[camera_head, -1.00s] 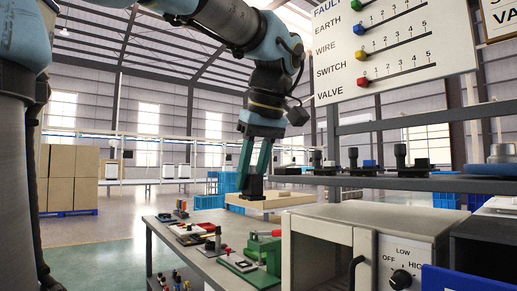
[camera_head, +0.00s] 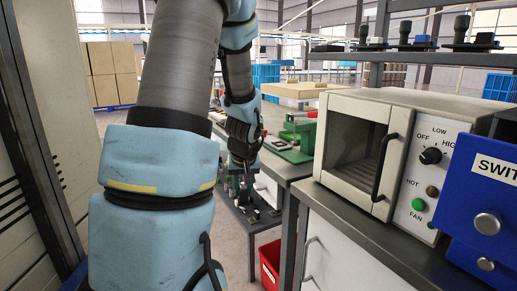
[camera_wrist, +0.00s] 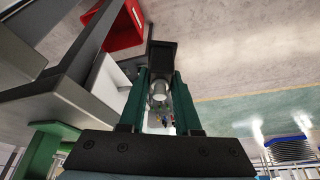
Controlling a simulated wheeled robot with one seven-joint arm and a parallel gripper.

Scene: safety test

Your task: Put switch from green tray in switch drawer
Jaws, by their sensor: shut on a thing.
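My gripper (camera_head: 238,184) hangs low beside the workbench, partly hidden by my arm in the head view. In the wrist view its green fingers (camera_wrist: 160,88) are shut on a black, box-shaped switch (camera_wrist: 163,53) with a pale round part. The blue drawer unit (camera_head: 462,190) stands at the right edge, with a cut-off label reading "SWIT" on the switch drawer front (camera_head: 498,190) and a round knob. I cannot tell whether that drawer is open. A green tray (camera_head: 290,152) shows on the bench behind the gripper.
An oven-like box (camera_head: 405,150) with a handle and dial stands on the counter, left of the drawers. A shelf (camera_head: 420,57) with several dark switches runs behind it. A red bin (camera_head: 269,263) sits low by the bench. Floor is open left of the bench.

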